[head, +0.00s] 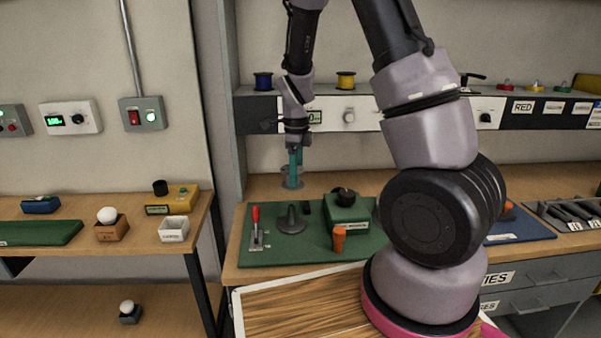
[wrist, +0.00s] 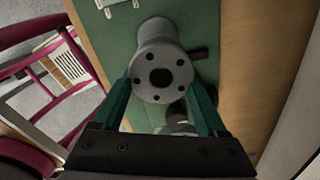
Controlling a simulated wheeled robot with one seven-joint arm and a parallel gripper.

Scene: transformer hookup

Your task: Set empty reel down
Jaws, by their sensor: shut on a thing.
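The empty reel (head: 292,178) is a pale grey spool, small in the head view, hanging below the teal fingers of my gripper (head: 295,158) near the back of the bench. In the wrist view the reel (wrist: 160,76) shows its round end with a centre hole and several small holes. The gripper's fingers stand on both sides of it, shut on it. I cannot tell whether its lower end touches anything.
Blue (head: 263,81) and yellow (head: 345,80) spools stand on the shelf. Bare wood (head: 255,187) lies behind the mat.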

